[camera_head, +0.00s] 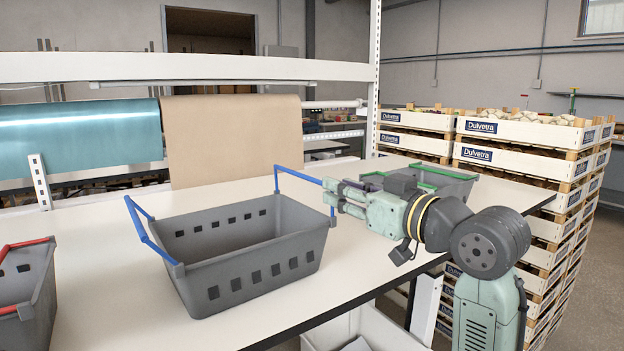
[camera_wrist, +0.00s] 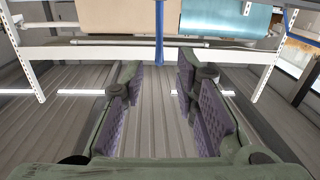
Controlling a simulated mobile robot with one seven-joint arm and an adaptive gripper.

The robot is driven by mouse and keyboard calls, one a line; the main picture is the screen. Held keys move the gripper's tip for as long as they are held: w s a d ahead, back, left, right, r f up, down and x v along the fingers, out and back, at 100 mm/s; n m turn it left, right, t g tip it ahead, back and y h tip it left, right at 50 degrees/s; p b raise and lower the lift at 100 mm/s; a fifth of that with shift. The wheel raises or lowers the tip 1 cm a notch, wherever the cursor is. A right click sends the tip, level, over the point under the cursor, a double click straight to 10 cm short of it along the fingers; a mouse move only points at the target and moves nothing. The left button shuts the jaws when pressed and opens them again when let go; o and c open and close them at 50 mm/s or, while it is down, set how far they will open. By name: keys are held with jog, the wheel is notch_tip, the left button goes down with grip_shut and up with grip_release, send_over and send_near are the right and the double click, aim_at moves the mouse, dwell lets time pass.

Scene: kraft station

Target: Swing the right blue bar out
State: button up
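The grey crate (camera_head: 250,270) in the middle of the table has two blue bars. The left blue bar (camera_head: 148,240) stands up and tilts outward over the crate's left end. The right blue bar (camera_head: 298,177) stands up at the right end; its near corner is close to my gripper's tips. My gripper (camera_head: 330,192) is to the right of this bar, fingers pointing left at it. In the wrist view the gripper (camera_wrist: 158,75) is open and empty, with a blue bar (camera_wrist: 159,32) upright just beyond the fingertips, in line with the gap. Contact cannot be told.
A grey crate with green bars (camera_head: 440,182) stands behind my gripper, and one with red bars (camera_head: 28,290) at the left edge. Paper rolls (camera_head: 235,140) hang behind the table. Stacked Dulvetra crates (camera_head: 500,155) stand at the right.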

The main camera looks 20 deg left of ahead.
aim_at(310, 177)
jog(key=p+x, duration=0.2)
jog(key=x, duration=0.7)
jog(key=shift+w+a, duration=0.3)
jog(key=shift+c, duration=0.6)
grip_shut()
